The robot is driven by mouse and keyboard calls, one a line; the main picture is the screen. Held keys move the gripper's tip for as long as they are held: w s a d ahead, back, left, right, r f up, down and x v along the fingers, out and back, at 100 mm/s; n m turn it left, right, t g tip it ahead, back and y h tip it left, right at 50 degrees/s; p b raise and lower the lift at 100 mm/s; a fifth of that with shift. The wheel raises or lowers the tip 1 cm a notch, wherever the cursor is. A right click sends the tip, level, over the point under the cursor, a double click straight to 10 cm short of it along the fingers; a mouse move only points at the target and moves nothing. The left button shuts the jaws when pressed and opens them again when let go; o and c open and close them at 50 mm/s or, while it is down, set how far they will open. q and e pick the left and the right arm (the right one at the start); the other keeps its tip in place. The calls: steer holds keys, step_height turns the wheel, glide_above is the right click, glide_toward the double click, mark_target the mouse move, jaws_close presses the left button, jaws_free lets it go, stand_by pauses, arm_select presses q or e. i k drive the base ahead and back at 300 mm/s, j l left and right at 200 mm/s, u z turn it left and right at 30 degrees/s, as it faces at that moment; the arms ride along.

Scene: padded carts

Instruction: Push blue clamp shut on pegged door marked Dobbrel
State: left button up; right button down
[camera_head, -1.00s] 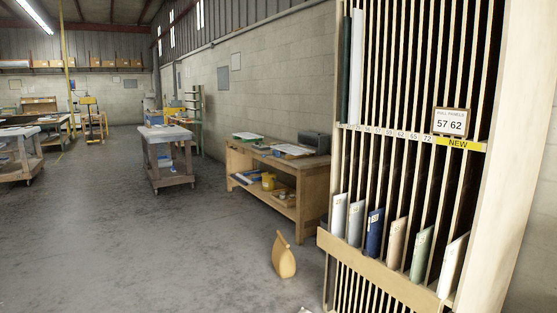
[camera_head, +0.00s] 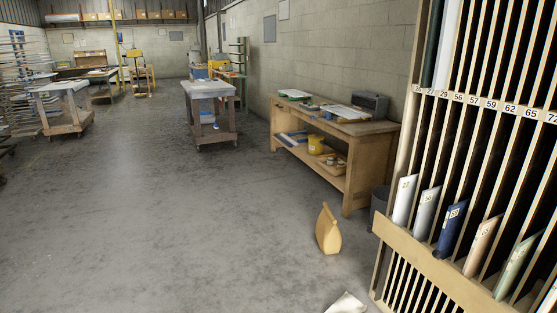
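I see no blue clamp and no pegged door marked Dobbrel in the head view. Neither of my grippers is in view.
A tall slotted panel rack (camera_head: 430,262) with numbered slots fills the right side. A wooden workbench (camera_head: 345,184) stands along the right wall, with a grey bin (camera_head: 379,205) beside it. A tan bag-like object (camera_head: 328,230) sits on the floor. The left and middle floor is clear.

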mark_target(326, 116)
steer(key=i, duration=4.85)
